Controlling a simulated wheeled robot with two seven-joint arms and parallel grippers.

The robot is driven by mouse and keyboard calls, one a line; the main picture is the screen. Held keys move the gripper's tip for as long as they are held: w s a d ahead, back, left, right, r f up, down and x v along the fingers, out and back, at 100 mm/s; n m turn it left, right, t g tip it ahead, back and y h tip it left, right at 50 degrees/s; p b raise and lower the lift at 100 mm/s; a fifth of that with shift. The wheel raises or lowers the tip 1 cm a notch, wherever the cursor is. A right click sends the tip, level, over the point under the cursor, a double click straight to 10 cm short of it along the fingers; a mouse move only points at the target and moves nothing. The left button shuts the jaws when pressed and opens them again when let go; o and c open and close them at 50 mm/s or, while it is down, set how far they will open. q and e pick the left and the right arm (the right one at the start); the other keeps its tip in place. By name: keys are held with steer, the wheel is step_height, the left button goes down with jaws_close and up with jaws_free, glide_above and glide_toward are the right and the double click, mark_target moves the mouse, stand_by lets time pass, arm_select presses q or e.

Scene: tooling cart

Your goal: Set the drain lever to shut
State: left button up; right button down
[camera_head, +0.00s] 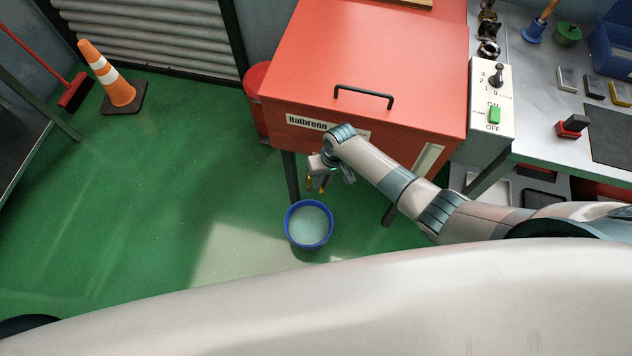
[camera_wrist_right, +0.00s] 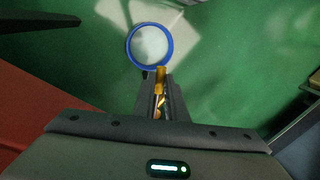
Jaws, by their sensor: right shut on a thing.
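My right gripper (camera_head: 318,185) is below the front of the red parts washer (camera_head: 290,85), low by its front left leg. In the right wrist view, its two dark fingers (camera_wrist_right: 160,100) are closed around a brass-coloured piece, the drain lever (camera_wrist_right: 161,78). A small yellow part of the drain fitting (camera_head: 309,184) shows beside the fingers in the head view. The lever's pivot and the valve body are mostly hidden, so I cannot tell its exact setting. A blue-rimmed bucket (camera_head: 289,226) with pale liquid stands on the floor below; it also shows in the wrist view (camera_wrist_right: 129,47). My left gripper is out of view.
The washer's lid with a black handle (camera_head: 363,96) is closed. A switch box (camera_head: 494,88) and a grey workbench (camera_head: 545,75) stand to the right. A red bin (camera_head: 256,80) is behind the washer's left side. The green floor (camera_head: 150,200) to the left is clear, with a traffic cone (camera_head: 108,75) farther back.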

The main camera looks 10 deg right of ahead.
steer(key=shift+w+d+n, duration=0.1)
steer(key=shift+d+n, duration=0.25)
steer(key=shift+n, duration=0.15)
steer(key=c, duration=1.8)
jaws_free()
steer(key=shift+o, duration=0.2)
steer(key=shift+r, duration=0.15)
step_height(320, 180, up, 7)
steer(key=d, duration=0.1)
steer(key=shift+w+d+b, duration=0.15)
steer(key=shift+d+b, duration=0.1)
steer(key=shift+b, duration=0.05)
steer(key=shift+c, duration=0.7)
